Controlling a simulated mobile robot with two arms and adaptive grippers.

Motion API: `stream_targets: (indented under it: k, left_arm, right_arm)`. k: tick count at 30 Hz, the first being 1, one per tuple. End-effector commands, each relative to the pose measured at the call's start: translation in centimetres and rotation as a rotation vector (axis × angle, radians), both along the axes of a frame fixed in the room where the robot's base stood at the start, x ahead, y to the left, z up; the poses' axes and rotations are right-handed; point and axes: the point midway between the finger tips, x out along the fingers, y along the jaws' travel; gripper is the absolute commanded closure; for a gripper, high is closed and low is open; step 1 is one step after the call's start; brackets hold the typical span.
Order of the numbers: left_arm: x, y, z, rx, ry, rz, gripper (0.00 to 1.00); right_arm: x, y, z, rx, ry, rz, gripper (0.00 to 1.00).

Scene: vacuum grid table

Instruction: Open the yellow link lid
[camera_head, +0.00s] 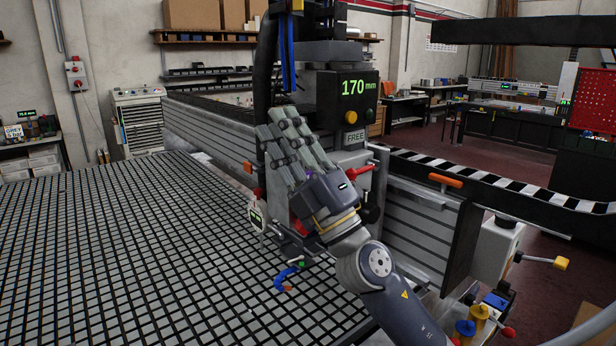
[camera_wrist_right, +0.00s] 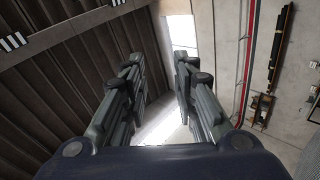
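No part in view clearly shows as a yellow link lid. Yellow parts that show are a round yellow button (camera_head: 351,117) on the dark machine head, a yellow knob (camera_head: 561,262) on a lever at the right, and yellow cylinders (camera_head: 478,313) at the lower right. My right gripper (camera_head: 282,125) is raised in front of the machine head, fingers pointing up and left, and hides part of it. In the right wrist view my right gripper (camera_wrist_right: 161,65) has its fingers apart with nothing between them. My left gripper is not in view.
A black-and-grey grid table (camera_head: 110,250) fills the left and front. A blue tool (camera_head: 286,276) lies on it near the gantry. The gantry beam (camera_head: 420,222) with an orange handle (camera_head: 445,181) runs behind my arm. The table's left part is clear.

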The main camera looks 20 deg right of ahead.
Motion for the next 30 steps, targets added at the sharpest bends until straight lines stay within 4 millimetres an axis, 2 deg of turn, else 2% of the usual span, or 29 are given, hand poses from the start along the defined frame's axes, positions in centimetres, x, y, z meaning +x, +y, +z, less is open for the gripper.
stream_targets:
  k: [4, 15, 21, 28, 29, 30]
  left_arm:
    - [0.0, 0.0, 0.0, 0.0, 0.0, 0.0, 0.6]
    - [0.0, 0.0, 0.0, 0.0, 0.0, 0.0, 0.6]
    - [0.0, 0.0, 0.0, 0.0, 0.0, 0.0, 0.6]
    - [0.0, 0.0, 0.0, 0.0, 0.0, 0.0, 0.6]
    - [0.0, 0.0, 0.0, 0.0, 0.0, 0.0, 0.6]
    - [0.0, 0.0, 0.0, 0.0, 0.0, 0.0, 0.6]
  right_arm:
    - [0.7, -1.6, -2.8, 0.108, 0.096, -0.01, 0.73]
    - [1.7, -4.3, -7.7, 0.273, 0.256, -0.041, 0.73]
    - [1.8, -4.7, -8.6, 0.299, 0.284, -0.048, 0.73]
    - [1.9, -4.8, -8.6, 0.3, 0.285, -0.048, 0.73]
    - [1.9, -4.8, -8.6, 0.3, 0.285, -0.048, 0.71]
    - [1.9, -4.7, -8.6, 0.3, 0.285, -0.048, 0.62]
